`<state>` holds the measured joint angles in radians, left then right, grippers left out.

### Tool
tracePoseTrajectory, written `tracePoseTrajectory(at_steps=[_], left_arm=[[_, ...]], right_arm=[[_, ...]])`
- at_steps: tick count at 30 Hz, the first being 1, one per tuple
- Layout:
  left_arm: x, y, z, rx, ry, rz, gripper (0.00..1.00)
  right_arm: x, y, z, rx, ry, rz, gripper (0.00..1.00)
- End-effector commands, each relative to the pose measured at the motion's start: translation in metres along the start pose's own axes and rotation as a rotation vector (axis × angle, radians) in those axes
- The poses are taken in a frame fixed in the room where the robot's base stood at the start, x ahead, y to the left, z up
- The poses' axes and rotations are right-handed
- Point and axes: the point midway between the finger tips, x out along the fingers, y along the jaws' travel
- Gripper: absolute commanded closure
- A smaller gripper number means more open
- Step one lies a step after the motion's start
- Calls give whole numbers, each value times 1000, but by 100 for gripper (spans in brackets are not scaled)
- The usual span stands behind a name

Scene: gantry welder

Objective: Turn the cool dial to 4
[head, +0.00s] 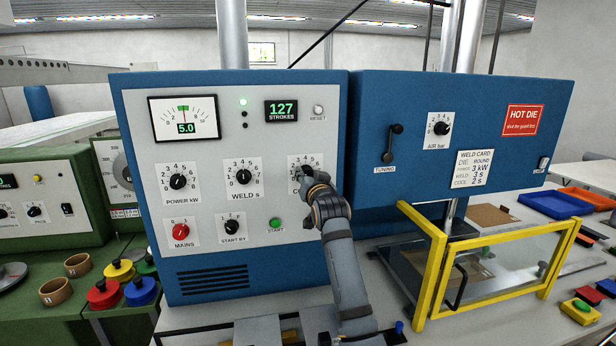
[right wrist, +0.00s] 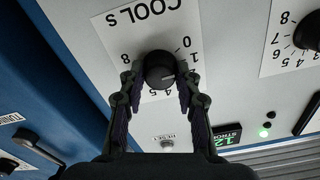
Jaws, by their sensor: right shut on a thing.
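The cool dial (right wrist: 160,70) is a round black knob on a white plate marked COOL S with a number scale, seen upside down in the right wrist view. Its pale pointer mark points right, a little past the 1, toward numbers hidden by a finger. My right gripper (right wrist: 159,82) is shut on the knob, one finger on each side. In the head view my right gripper (head: 307,178) covers much of the knob and the lower part of the cool dial plate (head: 296,160). My left gripper is not in view.
The weld dial (head: 243,177) is left of the cool dial, and the green start button (head: 275,224) is below. A weld card (head: 466,167) hangs on the right cabinet. A yellow guard frame (head: 437,268) stands right of my right arm.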

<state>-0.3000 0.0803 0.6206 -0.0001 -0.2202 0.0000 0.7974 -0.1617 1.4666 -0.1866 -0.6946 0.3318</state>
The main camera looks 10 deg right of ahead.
Motion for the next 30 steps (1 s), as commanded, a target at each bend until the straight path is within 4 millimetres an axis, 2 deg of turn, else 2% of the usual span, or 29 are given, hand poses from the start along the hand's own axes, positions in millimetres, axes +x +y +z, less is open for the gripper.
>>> tracePoseTrajectory(at_steps=[11,30], left_arm=[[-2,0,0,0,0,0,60],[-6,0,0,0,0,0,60]], right_arm=[[0,0,0,134,0,0,99],[0,1,0,724,1,0,99]])
